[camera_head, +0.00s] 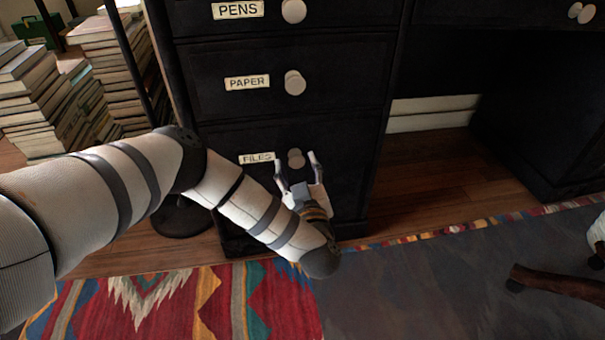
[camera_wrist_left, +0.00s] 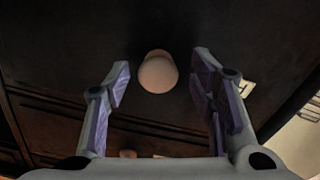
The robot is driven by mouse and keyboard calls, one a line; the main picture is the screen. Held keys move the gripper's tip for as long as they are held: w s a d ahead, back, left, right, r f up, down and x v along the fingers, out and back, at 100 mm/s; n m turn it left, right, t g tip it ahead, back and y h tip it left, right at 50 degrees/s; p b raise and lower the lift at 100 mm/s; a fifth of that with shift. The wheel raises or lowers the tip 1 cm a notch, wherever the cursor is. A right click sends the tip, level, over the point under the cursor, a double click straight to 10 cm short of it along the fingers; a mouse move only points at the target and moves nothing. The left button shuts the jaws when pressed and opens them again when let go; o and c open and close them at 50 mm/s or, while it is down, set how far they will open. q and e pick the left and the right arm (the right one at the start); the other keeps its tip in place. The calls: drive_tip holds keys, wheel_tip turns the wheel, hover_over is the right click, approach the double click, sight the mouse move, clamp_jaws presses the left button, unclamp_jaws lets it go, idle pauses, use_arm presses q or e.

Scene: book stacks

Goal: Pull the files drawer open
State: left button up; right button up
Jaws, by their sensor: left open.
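The files drawer (camera_head: 350,184) is the lowest drawer of the black desk, with a "FILES" label (camera_head: 256,158) and a pale round knob (camera_head: 296,158). It looks shut, flush with the drawers above. My left gripper (camera_head: 297,168) is open in front of the knob, one finger on each side of it in the head view. In the left wrist view the knob (camera_wrist_left: 158,73) sits ahead, between and slightly beyond the open fingertips, with visible gaps on both sides. My right gripper is not in view.
The paper drawer (camera_head: 350,80) and pens drawer (camera_head: 350,12) above look shut. Stacks of books (camera_head: 50,100) stand at the left. A patterned rug (camera_head: 170,305) lies in front. Wooden chair legs (camera_head: 560,283) show at the right. Open knee space lies right of the drawers.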

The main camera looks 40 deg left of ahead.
use_arm(q)
drive_tip(key=shift+x, duration=1.1)
drive_tip(key=shift+r, duration=0.2)
clamp_jaws()
